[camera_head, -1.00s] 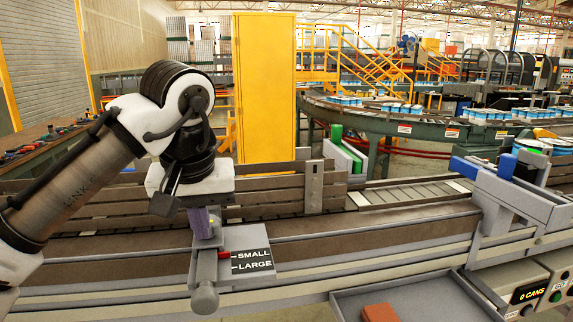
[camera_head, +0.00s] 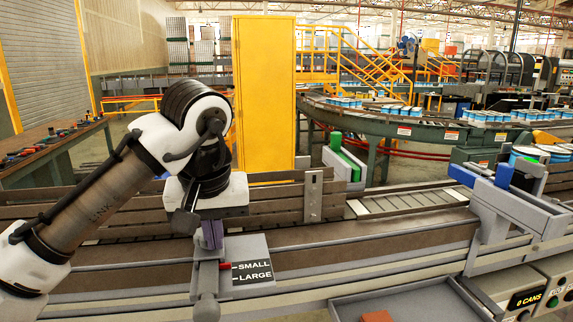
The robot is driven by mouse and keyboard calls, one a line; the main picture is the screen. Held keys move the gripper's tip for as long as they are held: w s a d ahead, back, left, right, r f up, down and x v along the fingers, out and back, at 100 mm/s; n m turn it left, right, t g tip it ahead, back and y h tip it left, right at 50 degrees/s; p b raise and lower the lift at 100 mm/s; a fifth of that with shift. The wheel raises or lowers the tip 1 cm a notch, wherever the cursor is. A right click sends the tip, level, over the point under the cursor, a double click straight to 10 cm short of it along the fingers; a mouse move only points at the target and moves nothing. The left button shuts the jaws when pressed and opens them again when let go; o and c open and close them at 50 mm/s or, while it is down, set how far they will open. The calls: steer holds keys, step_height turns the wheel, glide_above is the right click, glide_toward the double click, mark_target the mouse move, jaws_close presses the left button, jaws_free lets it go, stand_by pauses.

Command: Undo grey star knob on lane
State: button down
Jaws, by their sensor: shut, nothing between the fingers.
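The lane's adjuster is a grey bracket on the front rail, with a plate (camera_head: 252,266) marked SMALL and LARGE and a red pointer (camera_head: 225,266) near SMALL. A grey rod runs forward from it to a rounded grey end (camera_head: 206,308). I cannot tell whether this end is the star knob; no star shape shows clearly. My gripper (camera_head: 212,242) points down over the back of the bracket, left of the plate. Its purple fingers are shut with nothing visible between them. Whether they touch the bracket cannot be seen, and anything behind them is hidden.
The conveyor lane (camera_head: 410,202) runs behind the rail, with brown side boards. A grey tray (camera_head: 415,304) holding a reddish block (camera_head: 377,316) is at front right. A counter reading 0 CANS (camera_head: 527,298) and a blue-and-grey frame (camera_head: 510,205) are at right.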

steer(key=shift+s+d, duration=0.15)
steer(key=shift+s, duration=0.1)
stand_by(0.4)
steer(key=shift+r+p, duration=0.4)
steer(key=shift+p, duration=0.15)
steer(key=shift+r+p, duration=0.45)
steer(key=shift+r, duration=2.15)
